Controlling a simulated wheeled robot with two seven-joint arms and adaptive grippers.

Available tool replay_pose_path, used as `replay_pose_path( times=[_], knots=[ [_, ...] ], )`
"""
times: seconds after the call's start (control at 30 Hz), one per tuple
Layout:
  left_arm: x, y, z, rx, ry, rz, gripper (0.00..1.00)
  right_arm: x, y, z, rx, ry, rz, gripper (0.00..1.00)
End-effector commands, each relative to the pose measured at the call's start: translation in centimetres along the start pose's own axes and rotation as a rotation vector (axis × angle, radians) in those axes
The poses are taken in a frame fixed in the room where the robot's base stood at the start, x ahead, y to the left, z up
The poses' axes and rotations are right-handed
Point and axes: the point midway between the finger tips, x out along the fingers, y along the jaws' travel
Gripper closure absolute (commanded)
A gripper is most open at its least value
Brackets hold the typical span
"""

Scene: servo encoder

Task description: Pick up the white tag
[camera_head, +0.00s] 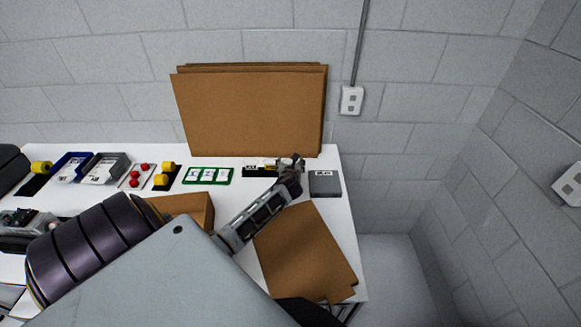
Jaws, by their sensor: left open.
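Several small white tags (207,175) with dark markings lie side by side in a green-edged holder on the white table. I cannot tell which tag is meant. More white pieces lie in the blue bin (57,167) and the grey bin (122,168) at the left. My left gripper (291,163) is open at the back right of the table, well to the right of the green holder. My right gripper is not in view.
A grey box (325,183) stands just right of my left gripper. Brown cardboard sheets (250,110) lean on the wall behind. Red and yellow buttons stand left of the holder.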

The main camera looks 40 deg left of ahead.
Motion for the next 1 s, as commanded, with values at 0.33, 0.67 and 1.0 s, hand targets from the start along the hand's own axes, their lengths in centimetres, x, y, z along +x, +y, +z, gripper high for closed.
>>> replay_pose_path(
  times=[0.33, 0.67, 1.0],
  knots=[
    [0.13, -0.04, 0.01, 0.000, 0.000, -0.001, 0.29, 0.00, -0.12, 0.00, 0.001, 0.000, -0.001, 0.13],
    [0.12, -0.04, 0.00, 0.000, 0.000, -0.001, 0.49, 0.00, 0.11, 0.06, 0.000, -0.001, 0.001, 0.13],
    [0.12, -0.04, 0.01, 0.000, 0.000, -0.001, 0.50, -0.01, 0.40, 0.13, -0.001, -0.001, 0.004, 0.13]
  ],
)
